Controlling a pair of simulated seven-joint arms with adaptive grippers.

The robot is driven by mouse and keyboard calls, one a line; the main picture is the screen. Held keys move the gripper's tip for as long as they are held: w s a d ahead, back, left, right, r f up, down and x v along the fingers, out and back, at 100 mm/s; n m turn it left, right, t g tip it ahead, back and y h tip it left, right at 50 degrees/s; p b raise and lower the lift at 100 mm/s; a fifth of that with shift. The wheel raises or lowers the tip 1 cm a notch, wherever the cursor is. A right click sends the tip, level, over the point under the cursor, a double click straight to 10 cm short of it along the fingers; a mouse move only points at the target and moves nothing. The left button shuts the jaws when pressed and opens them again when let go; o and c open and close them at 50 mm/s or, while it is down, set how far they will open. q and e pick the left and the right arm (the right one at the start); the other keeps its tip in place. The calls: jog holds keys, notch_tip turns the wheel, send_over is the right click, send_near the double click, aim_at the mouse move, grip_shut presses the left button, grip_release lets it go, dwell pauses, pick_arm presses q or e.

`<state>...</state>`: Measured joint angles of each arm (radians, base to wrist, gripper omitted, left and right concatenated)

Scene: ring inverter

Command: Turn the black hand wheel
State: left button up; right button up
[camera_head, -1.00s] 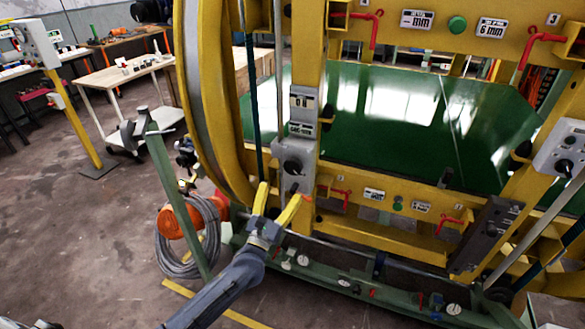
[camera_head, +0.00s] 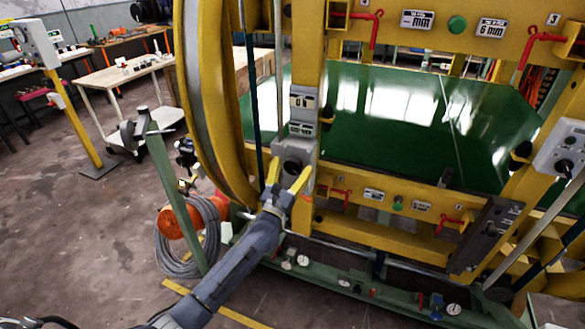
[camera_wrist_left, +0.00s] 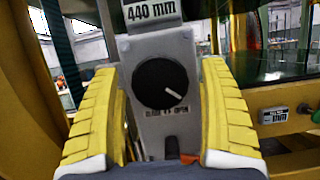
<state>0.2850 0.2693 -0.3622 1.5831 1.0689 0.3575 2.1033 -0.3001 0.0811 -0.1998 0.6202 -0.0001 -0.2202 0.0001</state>
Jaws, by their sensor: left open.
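The black hand wheel (camera_wrist_left: 160,82) is a round knob with a white pointer line, on a grey panel (camera_wrist_left: 165,125) lettered below the knob. In the head view the wheel (camera_head: 291,167) sits on the grey box on the yellow upright. My left gripper (camera_head: 288,179) is open, with its yellow fingers just below and to either side of the wheel. In the left wrist view the two fingers (camera_wrist_left: 158,85) flank the wheel, with gaps on both sides, and nothing is between them but the view of the knob. My right gripper is not in view.
A large yellow ring (camera_head: 208,110) stands left of the panel, and a green plate (camera_head: 390,125) lies behind it. A second grey control box (camera_head: 562,148) is at the right. A coiled hose (camera_head: 190,240) and green floor rail (camera_head: 330,278) are below.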

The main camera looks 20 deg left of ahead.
pick_arm(q)
jog(key=shift+c, duration=0.3)
jog(key=c, duration=1.2)
jog(key=shift+m, duration=0.4)
